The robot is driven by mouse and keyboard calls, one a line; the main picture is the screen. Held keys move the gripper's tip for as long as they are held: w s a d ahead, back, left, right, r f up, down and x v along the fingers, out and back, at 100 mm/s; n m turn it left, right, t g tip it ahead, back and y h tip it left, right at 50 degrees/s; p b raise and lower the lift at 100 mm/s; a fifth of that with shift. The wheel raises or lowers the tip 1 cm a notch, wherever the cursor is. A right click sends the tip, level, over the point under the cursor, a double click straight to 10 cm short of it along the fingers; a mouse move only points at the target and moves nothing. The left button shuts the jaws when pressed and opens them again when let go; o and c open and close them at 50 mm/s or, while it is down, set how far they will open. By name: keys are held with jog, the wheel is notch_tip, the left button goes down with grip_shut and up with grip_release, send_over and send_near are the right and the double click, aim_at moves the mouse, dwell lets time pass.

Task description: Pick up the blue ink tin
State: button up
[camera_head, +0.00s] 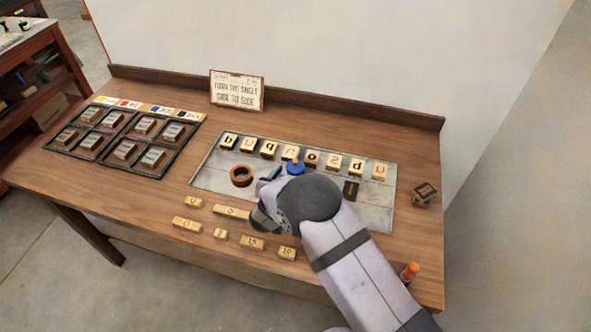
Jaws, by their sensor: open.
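A small round blue thing with a tan knob on top (295,167), which looks like the blue ink tin, sits on the grey metal plate (212,173), just below the row of letter blocks. My arm comes in from the lower right, and its wrist partly covers the blue thing's near side. My gripper (262,199) is open to the left of and below the blue thing, apart from it, over the plate's front edge. A narrow blue-grey piece (271,174) shows beside the gripper; I cannot tell whether it is a fingertip. I see nothing held between the jaws.
Several letter blocks (270,150) line the plate's back. A brown ring (241,175) and a dark block (351,190) flank the arm. Small blocks (186,225) lie in front. A dark compartment tray (122,139) stands left, an orange-topped bottle (409,271) right. A sign (237,90) stands behind.

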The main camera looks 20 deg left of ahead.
aim_at(293, 170)
jog(key=shift+x, duration=0.95)
grip_shut()
jog(key=shift+r, duration=0.15)
notch_tip(293, 170, up, 10)
jog(key=shift+a+f+b, duration=0.1)
jog(key=shift+b, duration=0.55)
